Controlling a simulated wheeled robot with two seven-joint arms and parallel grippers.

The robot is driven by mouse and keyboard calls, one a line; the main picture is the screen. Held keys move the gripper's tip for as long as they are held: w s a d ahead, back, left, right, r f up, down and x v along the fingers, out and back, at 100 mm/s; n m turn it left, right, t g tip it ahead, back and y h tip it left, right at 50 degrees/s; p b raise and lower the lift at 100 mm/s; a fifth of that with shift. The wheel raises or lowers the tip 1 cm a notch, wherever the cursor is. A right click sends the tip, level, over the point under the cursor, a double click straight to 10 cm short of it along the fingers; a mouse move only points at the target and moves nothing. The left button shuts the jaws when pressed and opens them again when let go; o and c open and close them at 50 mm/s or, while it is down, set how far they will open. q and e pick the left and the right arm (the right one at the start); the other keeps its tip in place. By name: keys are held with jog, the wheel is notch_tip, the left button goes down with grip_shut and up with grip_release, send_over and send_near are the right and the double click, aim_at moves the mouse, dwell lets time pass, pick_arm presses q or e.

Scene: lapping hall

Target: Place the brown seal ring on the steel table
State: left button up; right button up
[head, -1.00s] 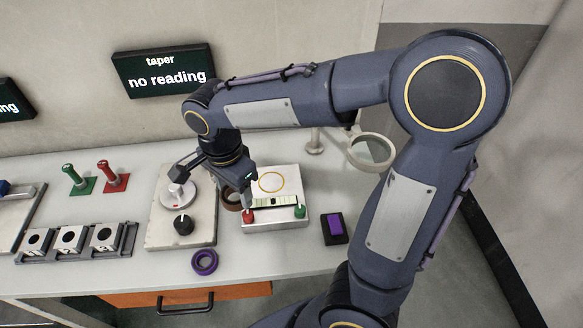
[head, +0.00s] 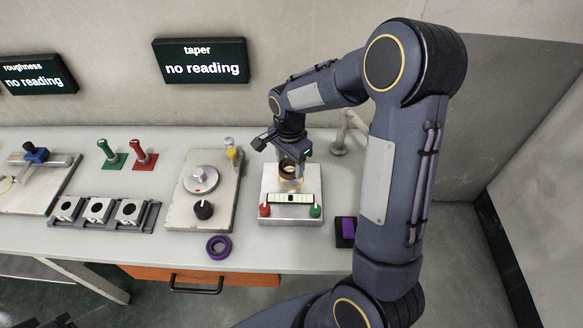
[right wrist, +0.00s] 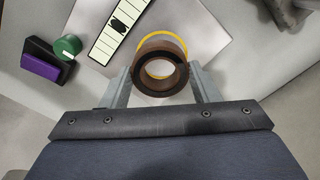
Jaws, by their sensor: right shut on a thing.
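The brown seal ring (head: 291,180) is between the fingers of my right gripper (head: 292,168), which is shut on it. The ring is over the light steel table (head: 291,218), a flat block with a yellow circle, a level strip and red and green knobs. The circle is partly hidden behind the ring. I cannot tell whether the ring touches the block. Dark parts at the lower left edge may be my left arm; its jaws cannot be made out.
A plate with a grey dial (head: 201,180) and black knob stands left of the block. A purple ring (head: 218,247) lies in front of it. A black and purple box (head: 346,231) is right of the block. Green and red plugs and a rack of square blocks stand further left.

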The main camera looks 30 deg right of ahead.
jog(key=f, duration=0.3)
jog(key=shift+w+d+f, duration=0.15)
jog(key=shift+w+d, duration=0.05)
jog(key=shift+d, duration=0.15)
jog(key=shift+f, duration=0.35)
jog(key=shift+f, duration=0.1)
jog(key=o, duration=1)
